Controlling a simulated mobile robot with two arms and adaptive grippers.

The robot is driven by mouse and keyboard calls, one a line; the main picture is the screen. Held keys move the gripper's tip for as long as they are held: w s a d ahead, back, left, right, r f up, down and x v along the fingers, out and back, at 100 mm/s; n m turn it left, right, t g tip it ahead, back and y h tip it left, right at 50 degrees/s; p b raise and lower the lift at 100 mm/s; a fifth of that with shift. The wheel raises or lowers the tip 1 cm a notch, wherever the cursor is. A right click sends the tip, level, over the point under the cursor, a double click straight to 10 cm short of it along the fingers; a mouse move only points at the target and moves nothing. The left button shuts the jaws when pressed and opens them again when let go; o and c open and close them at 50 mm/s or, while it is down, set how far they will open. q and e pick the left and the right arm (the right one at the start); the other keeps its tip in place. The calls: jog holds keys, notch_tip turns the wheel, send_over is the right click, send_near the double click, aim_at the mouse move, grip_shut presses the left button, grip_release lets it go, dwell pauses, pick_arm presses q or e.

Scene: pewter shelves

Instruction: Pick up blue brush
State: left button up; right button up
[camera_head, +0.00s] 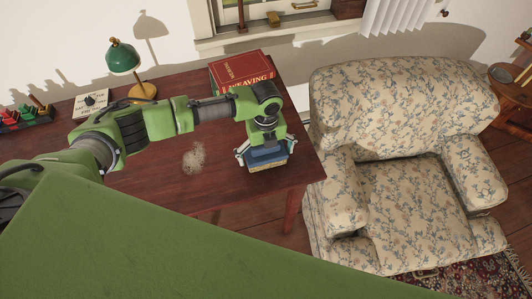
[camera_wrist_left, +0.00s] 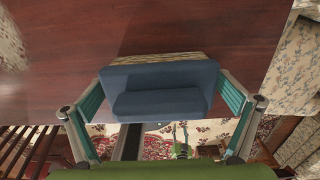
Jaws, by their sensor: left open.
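The blue brush (camera_head: 267,157) is a blue block with a tan bristle edge. It lies on the dark wooden table (camera_head: 230,180) near the table's front right corner. In the left wrist view the brush (camera_wrist_left: 160,88) sits between the two fingers, with the bristle strip on its far side. My left gripper (camera_head: 265,152) is directly over the brush, with one finger at each side of it. It is open, and small gaps seem to show between the fingers and the brush.
A red book (camera_head: 240,72) lies behind the gripper. A green lamp (camera_head: 124,60) and small toy-like items (camera_head: 25,116) stand at the back left. A pale dusty patch (camera_head: 194,157) marks the table. A floral armchair (camera_head: 400,160) stands close at the right.

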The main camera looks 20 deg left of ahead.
pick_arm(q)
jog(key=c, duration=0.9)
jog(key=shift+c, duration=0.3)
pick_arm(e)
jog(key=shift+s, duration=0.5)
jog(key=shift+w, duration=0.15)
pick_arm(q)
jog(key=shift+r, duration=0.1)
pick_arm(e)
jog(key=shift+f, duration=0.1)
pick_arm(q)
jog(key=shift+r+b, duration=0.4)
jog(key=shift+r, duration=0.2)
jog(key=shift+r+b, duration=0.35)
jog(key=shift+r, duration=0.5)
jog(key=s+d+r+b, duration=0.1)
jog(key=s+d+r, duration=0.1)
jog(key=s+r, duration=0.8)
jog(key=s, duration=0.4)
pick_arm(e)
notch_tip(320, 180, down, 3)
jog(key=shift+r, duration=0.1)
